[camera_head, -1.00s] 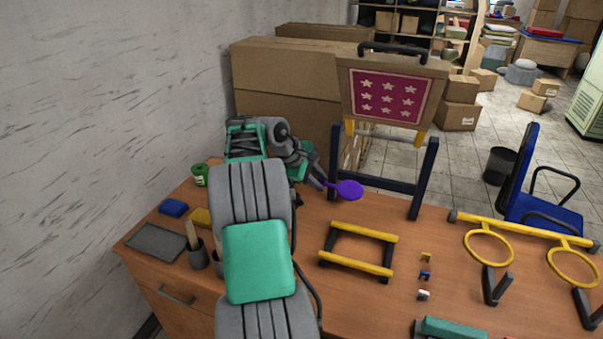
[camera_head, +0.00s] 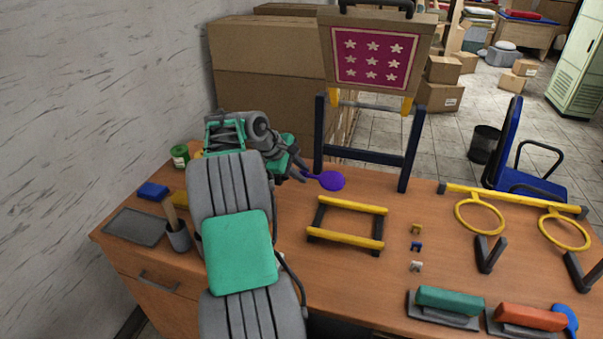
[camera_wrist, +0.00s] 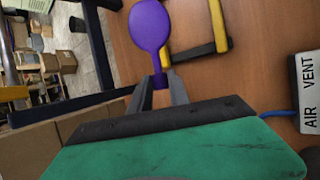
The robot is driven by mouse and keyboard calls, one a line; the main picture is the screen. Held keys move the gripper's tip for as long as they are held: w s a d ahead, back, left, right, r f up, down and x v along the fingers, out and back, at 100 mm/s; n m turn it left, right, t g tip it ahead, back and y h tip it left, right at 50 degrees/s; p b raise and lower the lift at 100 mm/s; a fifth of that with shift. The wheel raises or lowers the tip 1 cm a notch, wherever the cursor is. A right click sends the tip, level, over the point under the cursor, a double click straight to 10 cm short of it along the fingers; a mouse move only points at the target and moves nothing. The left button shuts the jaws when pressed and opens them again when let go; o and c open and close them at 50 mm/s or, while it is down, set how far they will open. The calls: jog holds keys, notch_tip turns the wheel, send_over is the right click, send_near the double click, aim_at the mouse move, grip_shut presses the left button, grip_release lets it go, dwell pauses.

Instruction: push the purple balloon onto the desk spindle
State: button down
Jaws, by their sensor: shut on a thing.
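The purple balloon (camera_head: 332,181) is held out over the back of the wooden desk, its round end pointing right, away from the gripper. My gripper (camera_head: 303,176) is shut on its narrow neck. In the wrist view the balloon (camera_wrist: 149,25) extends ahead of the two grey fingertips, and my gripper (camera_wrist: 161,84) pinches the neck between them. I cannot pick out the desk spindle with certainty. A white box marked "AIR VENT" (camera_wrist: 308,90) with a blue tube shows at the right of the wrist view.
Yellow rings (camera_head: 480,212) stand farther right. Green (camera_head: 450,299) and red (camera_head: 532,317) blocks sit near the front edge.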

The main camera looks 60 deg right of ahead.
notch_tip(320, 180, down, 2)
jog(key=shift+w+f+b, duration=0.1)
jog(key=shift+f+b, duration=0.1)
jog(key=shift+b, duration=0.7)
jog(key=shift+w+a+p, duration=0.15)
jog(key=shift+w+p, duration=0.7)
jog(key=shift+p, duration=0.2)
jog(key=shift+w+a+p, duration=0.1)
jog(key=shift+w+p, duration=0.7)
jog(key=shift+p, duration=0.2)
jog(key=shift+r+p, duration=0.15)
jog(key=shift+p, duration=0.4)
jog(key=shift+w+a+p, duration=0.1)
jog(key=shift+w+p, duration=0.35)
jog(key=shift+p, duration=0.15)
jog(key=c, duration=1.1)
grip_release()
jog(key=shift+c, duration=0.2)
